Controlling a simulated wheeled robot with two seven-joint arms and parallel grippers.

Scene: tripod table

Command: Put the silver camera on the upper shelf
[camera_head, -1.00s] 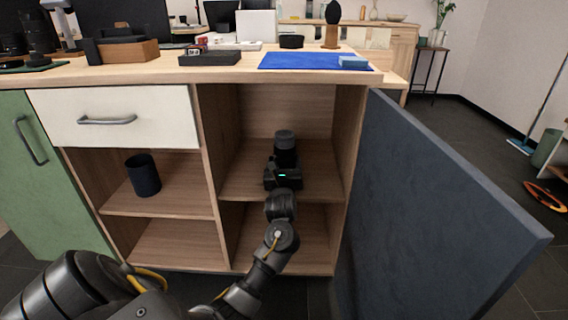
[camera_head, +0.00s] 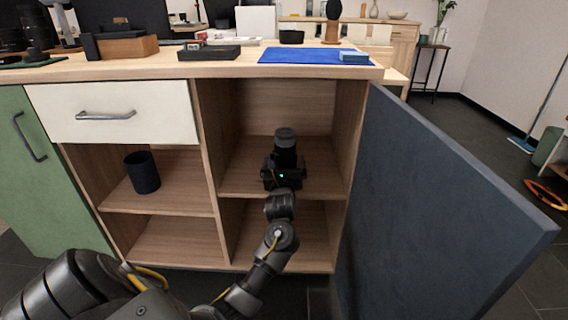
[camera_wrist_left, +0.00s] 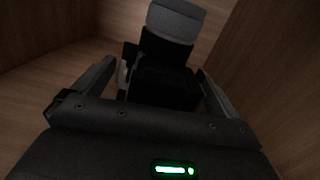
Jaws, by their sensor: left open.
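The camera (camera_head: 286,143), mostly black with a grey-ringed lens end, stands on the upper shelf (camera_head: 239,181) of the open right compartment. In the left wrist view, the camera (camera_wrist_left: 165,65) shows a dark body and a grey cylindrical top. My left gripper (camera_head: 284,163) reaches into the compartment from the front, low at the camera. Its fingers are open, one on each side of the camera body. Whether a finger touches it cannot be told. The gripper hides the camera's lower part in the head view. My right gripper is not in view.
A dark blue door (camera_head: 440,200) stands open on the right. A wooden divider separates the left compartment, where a dark cup (camera_head: 142,172) stands. The tabletop above holds a blue mat (camera_head: 305,57) and a black tray (camera_head: 209,53). The lower shelf space looks empty.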

